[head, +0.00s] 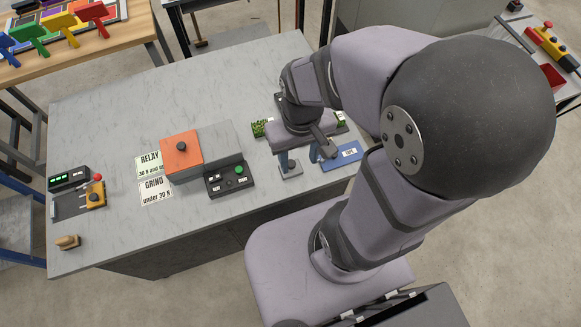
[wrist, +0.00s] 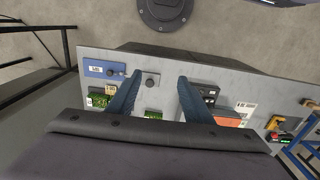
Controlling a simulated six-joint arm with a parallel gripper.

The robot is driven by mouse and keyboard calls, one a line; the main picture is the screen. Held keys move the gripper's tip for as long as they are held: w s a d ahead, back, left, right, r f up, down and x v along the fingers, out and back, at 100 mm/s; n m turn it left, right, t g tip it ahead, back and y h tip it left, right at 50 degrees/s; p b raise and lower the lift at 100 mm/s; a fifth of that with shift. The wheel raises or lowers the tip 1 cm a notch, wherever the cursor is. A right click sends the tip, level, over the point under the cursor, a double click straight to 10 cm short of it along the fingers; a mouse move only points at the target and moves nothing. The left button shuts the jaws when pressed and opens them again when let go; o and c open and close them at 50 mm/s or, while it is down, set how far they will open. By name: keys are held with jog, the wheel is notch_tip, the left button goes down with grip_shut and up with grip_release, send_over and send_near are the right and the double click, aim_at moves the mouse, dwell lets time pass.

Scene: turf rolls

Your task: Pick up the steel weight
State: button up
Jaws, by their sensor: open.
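What I take to be the steel weight is a small grey knob-topped piece (head: 291,166) on the worktable, by a blue labelled plate, in the head view. In the wrist view the grey knob piece (wrist: 151,80) shows between the two blue fingers, closer to the left one. My gripper (head: 299,160) points down over this part of the table. In the wrist view my gripper (wrist: 160,77) has its fingers wide apart with nothing held. I cannot tell how high the fingertips are above the piece.
The blue plate (head: 342,157) lies right of the weight, and green turf pieces (head: 259,128) lie behind. A black button box (head: 229,179) and an orange block with a knob (head: 181,158) stand to the left, beside RELAY and GRIND cards (head: 156,190).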

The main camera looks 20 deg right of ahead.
jog(key=n+t+h+b, duration=1.25)
jog(key=n+b, duration=0.25)
jog(key=n, duration=1.1)
send_near(291, 163)
jog(key=x, duration=0.3)
jog(key=shift+s+h, duration=0.15)
jog(key=shift+h, duration=0.1)
jog(key=shift+a+f+n, duration=0.2)
jog(key=shift+a+n, duration=0.05)
jog(key=shift+n, duration=0.25)
jog(key=shift+x, duration=1.2)
jog(key=shift+f+b+x, duration=0.15)
jog(key=shift+x, duration=0.6)
jog(key=shift+f+b+x, duration=0.1)
jog(key=shift+b+x, duration=0.05)
jog(key=shift+x, duration=1.7)
